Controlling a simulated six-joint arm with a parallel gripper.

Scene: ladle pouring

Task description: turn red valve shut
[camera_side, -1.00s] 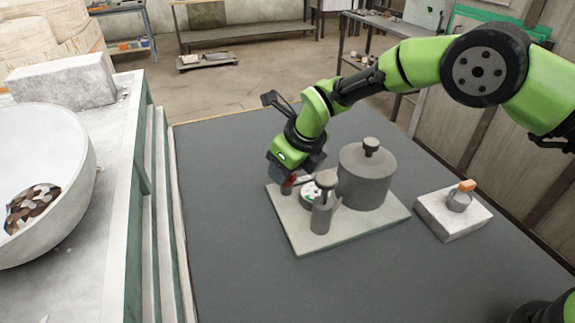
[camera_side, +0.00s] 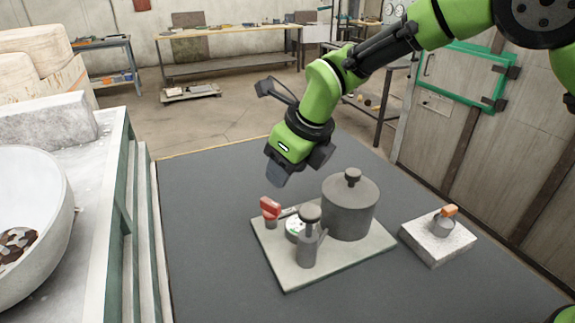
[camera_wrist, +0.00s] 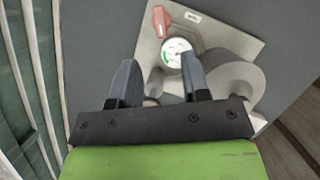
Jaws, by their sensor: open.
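The red valve handle (camera_side: 270,208) sits on a short grey stem at the left corner of a pale base plate (camera_side: 325,270). In the wrist view the red handle (camera_wrist: 161,20) lies near the top, beyond my fingertips, beside a small white label. A round gauge (camera_side: 296,228) with a white and green face stands just right of it, and shows between my fingers in the wrist view (camera_wrist: 177,52). My gripper (camera_side: 276,180) is open and empty, above the valve and apart from it. Its two dark fingers (camera_wrist: 160,80) are spread.
A large grey lidded pot (camera_side: 350,207) and a smaller grey post (camera_side: 309,245) stand on the plate close to the valve. A stone block with an orange-handled part (camera_side: 440,238) is at right. A white bowl (camera_side: 35,235) is on the left bench. The dark tabletop is otherwise clear.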

